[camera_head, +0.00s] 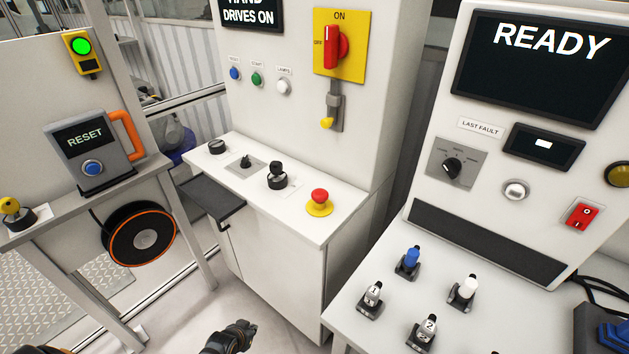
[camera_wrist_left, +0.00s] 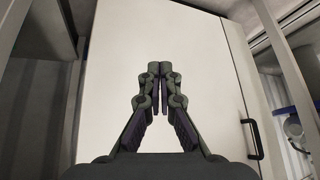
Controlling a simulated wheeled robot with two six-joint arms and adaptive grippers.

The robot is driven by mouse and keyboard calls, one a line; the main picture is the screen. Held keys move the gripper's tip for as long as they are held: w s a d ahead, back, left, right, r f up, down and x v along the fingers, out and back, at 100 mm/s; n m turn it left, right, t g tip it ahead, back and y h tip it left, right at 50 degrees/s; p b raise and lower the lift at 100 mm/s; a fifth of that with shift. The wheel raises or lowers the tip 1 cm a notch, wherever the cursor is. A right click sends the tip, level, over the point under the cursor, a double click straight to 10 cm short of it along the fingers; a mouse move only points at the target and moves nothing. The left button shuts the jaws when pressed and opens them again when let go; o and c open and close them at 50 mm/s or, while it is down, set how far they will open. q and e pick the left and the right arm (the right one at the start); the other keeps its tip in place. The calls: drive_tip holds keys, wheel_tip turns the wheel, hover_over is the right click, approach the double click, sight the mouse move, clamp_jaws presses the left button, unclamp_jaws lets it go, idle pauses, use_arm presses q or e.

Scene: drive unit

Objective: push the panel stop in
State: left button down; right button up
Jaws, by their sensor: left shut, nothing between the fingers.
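The panel stop (camera_head: 319,202) is a red mushroom button on a yellow base. It stands on the right part of the white ledge of the middle cabinet in the head view. My left gripper (camera_head: 246,327) shows at the bottom of the head view, low in front of that cabinet and well below the stop, not touching it. In the left wrist view its fingers (camera_wrist_left: 160,70) are together with nothing between them, facing a plain white cabinet door (camera_wrist_left: 205,75). The stop is not in the wrist view. My right gripper is in neither view.
The ledge also carries a black joystick (camera_head: 278,175) left of the stop and a small lever (camera_head: 245,161). A dark shelf (camera_head: 213,197) juts out at the left. A console (camera_head: 350,318) with several toggles stands at the right. A RESET box (camera_head: 90,155) is far left.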

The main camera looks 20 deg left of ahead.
use_arm(q)
drive_tip(key=w+d+r+m+t+h+p, duration=0.1)
drive_tip(key=w+r, duration=0.5)
drive_tip(key=r, duration=1)
drive_tip(key=w+d+r+m+t+h+p, duration=0.1)
drive_tip(key=w+d+r+t+h+p, duration=0.1)
drive_tip(key=r, duration=1.4)
drive_tip(key=w+d+r+m+t+h+p, duration=0.2)
drive_tip(key=w+d+r+t, duration=0.2)
drive_tip(key=w+r, duration=0.5)
wheel_tip(320, 180, up, 7)
drive_tip(key=d, duration=0.2)
drive_tip(key=shift+w+d+t+h, duration=0.3)
drive_tip(key=shift+w+d+h, duration=0.05)
drive_tip(key=shift+w+h, duration=0.05)
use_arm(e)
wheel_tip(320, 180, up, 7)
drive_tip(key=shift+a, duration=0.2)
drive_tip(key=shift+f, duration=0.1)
use_arm(q)
drive_tip(key=p, duration=0.2)
hover_over(315, 199)
wheel_tip(315, 199, down, 2)
drive_tip(key=shift+f, duration=0.1)
wheel_tip(315, 199, down, 4)
drive_tip(key=shift+r, duration=0.2)
drive_tip(key=shift+f, duration=0.35)
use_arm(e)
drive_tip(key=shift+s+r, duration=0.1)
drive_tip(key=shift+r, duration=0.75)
